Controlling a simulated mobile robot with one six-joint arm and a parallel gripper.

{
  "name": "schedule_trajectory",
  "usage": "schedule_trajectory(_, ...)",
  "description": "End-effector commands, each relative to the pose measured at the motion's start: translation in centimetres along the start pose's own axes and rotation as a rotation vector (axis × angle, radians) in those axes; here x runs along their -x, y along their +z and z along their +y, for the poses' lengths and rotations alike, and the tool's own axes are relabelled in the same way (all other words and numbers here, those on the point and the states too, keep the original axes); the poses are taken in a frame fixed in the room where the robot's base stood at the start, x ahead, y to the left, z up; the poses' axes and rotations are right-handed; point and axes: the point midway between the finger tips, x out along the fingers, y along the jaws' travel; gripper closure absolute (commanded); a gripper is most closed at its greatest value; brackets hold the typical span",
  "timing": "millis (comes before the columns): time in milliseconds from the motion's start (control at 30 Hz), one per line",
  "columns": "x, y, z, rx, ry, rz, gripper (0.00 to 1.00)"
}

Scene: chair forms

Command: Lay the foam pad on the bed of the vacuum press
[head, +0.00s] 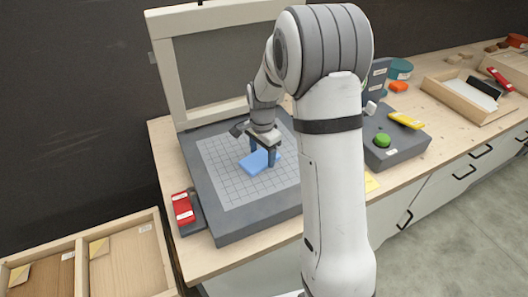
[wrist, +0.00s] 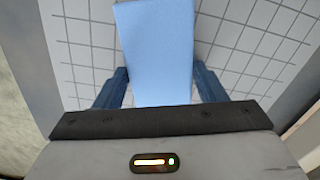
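The foam pad (head: 260,161) is a light blue flat block over the gridded bed (head: 220,165) of the vacuum press. It is flat at or just above the grid; I cannot tell whether it bears on it. The pad (wrist: 156,45) also shows in the wrist view, slightly turned against the grid lines. My gripper (head: 262,158) points down, with one blue finger on each side of the pad. In the wrist view my gripper (wrist: 161,80) has both fingers close against the pad's edges. The press's framed lid (head: 165,75) stands raised behind the bed.
Red blocks (head: 182,208) sit by the bed's left edge. A grey unit with a green button (head: 383,140) and a yellow piece (head: 406,121) stand right of my arm. A wooden tray (head: 465,100) is farther right. A divided wooden box (head: 85,262) is at lower left.

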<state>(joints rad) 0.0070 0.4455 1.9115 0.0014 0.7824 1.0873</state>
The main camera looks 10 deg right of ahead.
Motion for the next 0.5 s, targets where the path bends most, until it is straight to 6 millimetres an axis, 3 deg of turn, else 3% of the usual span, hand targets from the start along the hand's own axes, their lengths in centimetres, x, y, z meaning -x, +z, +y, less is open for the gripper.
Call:
schedule_trajectory(267, 0.01, 0.03, -0.02, 0.001, 0.0, 0.0, 0.12)
schedule_trajectory(500, 0.1, 0.04, -0.03, 0.001, 0.0, 0.0, 0.12)
